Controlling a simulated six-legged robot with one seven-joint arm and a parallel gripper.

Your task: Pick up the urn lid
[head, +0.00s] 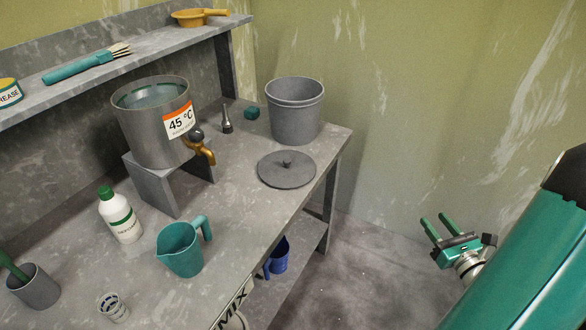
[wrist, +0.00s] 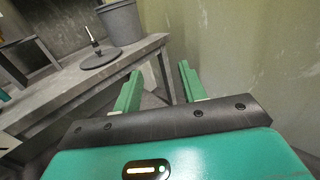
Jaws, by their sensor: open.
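The urn lid (head: 287,170), a flat grey disc with a small dark knob, lies on the bench near its right edge. It also shows in the wrist view (wrist: 100,58), at upper left beyond the left finger. The metal urn (head: 158,125) stands open on a grey stand, with a 45 °C label and a brass tap. My gripper (head: 432,219) is open and empty, off the bench to the right of the lid and well apart from it. In the wrist view its two green fingers (wrist: 160,70) are spread with nothing between them.
A grey pail (head: 294,112) stands just behind the lid. A dark nozzle-like item (head: 226,120) and a small teal block (head: 251,113) stand nearby. A teal jug (head: 181,248) and white bottle (head: 119,215) are nearer the front. Open floor separates the bench and gripper.

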